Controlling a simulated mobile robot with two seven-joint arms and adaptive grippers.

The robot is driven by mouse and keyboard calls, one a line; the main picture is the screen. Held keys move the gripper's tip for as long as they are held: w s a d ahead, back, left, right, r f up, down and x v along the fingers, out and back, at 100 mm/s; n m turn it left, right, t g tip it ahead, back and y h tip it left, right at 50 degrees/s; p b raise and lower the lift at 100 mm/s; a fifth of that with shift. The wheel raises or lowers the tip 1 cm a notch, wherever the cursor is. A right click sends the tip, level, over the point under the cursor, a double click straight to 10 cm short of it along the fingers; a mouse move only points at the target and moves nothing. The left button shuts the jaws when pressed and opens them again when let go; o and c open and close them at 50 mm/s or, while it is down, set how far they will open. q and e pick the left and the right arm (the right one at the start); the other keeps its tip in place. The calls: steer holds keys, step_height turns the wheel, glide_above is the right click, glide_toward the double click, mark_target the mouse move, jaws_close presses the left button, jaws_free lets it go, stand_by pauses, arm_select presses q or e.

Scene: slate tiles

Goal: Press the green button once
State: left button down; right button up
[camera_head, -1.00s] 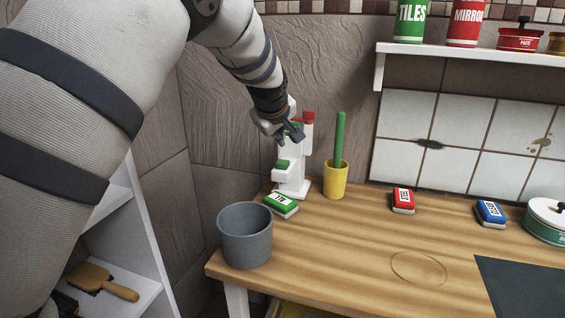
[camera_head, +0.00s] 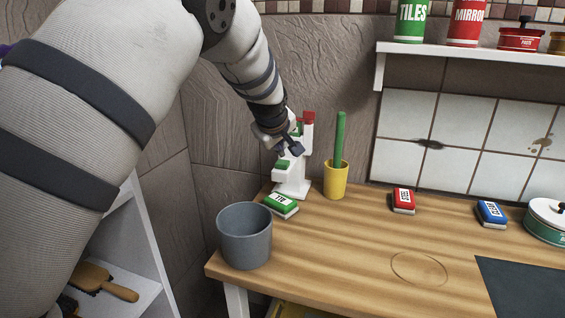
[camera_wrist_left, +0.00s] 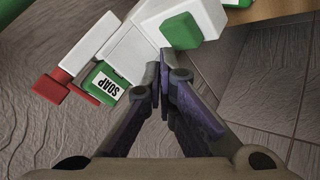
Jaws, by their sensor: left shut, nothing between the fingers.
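A white dispenser (camera_head: 292,184) with a red top (camera_head: 308,117) stands upright at the back left of the wooden counter. Its green button (camera_head: 282,164) sits on a low block at its front. My left gripper (camera_head: 294,149) is shut and empty, just above and right of the button in the head view. In the left wrist view its closed fingertips (camera_wrist_left: 162,62) appear close to the button; I cannot tell whether they touch. My right gripper is not in view.
A grey bucket (camera_head: 245,240), a green-labelled block (camera_head: 281,204) and a yellow cup (camera_head: 336,181) holding a green stick stand near the dispenser. Red (camera_head: 403,200) and blue (camera_head: 490,213) blocks lie further right. The counter's middle is clear.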

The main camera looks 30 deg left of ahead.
mark_target(279, 162)
arm_select(q)
steer(key=shift+f, duration=0.1)
stand_by(0.7)
steer(key=shift+f, duration=0.3)
steer(key=shift+f, duration=0.7)
stand_by(0.8)
steer(key=shift+r, duration=1.05)
steer(key=shift+r, duration=2.55)
steer(key=shift+f, duration=0.1)
